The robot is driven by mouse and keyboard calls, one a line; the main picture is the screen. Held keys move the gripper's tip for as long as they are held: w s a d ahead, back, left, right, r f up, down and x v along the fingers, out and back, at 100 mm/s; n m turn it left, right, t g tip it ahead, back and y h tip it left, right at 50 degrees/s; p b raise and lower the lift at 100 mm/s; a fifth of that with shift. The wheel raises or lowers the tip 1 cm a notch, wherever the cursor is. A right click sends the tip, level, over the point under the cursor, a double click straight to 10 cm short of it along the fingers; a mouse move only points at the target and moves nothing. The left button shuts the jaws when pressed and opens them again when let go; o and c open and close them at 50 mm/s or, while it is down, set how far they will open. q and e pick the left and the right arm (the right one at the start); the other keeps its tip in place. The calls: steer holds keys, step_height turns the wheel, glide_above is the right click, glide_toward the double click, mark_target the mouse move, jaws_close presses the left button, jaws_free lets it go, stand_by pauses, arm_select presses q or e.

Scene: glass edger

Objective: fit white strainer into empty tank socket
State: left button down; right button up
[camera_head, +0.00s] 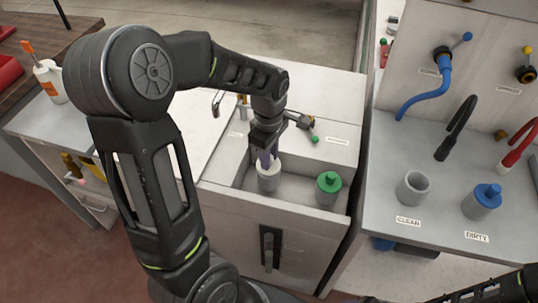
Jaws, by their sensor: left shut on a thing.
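My left gripper (266,156) points down into the sunken tank bay (300,187) and is shut on the white strainer (268,170), whose upper part shows just below the fingers. The strainer is at the mouth of the left grey socket (268,185) and looks roughly upright. I cannot tell how deep it sits in the socket, since the gripper hides its top. A green strainer (328,182) stands in the socket to its right. My right gripper is out of the picture; only part of the right arm shows at the bottom right.
A white bottle (50,82) stands at the far left. The bay's raised walls surround the gripper.

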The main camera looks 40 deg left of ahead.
arm_select(q)
steer(key=shift+f+b, duration=0.45)
steer(key=shift+f, duration=0.25)
steer(key=c, duration=1.1)
jaws_free()
steer(key=shift+r, duration=3.95)
steer(key=shift+s+f, duration=0.1)
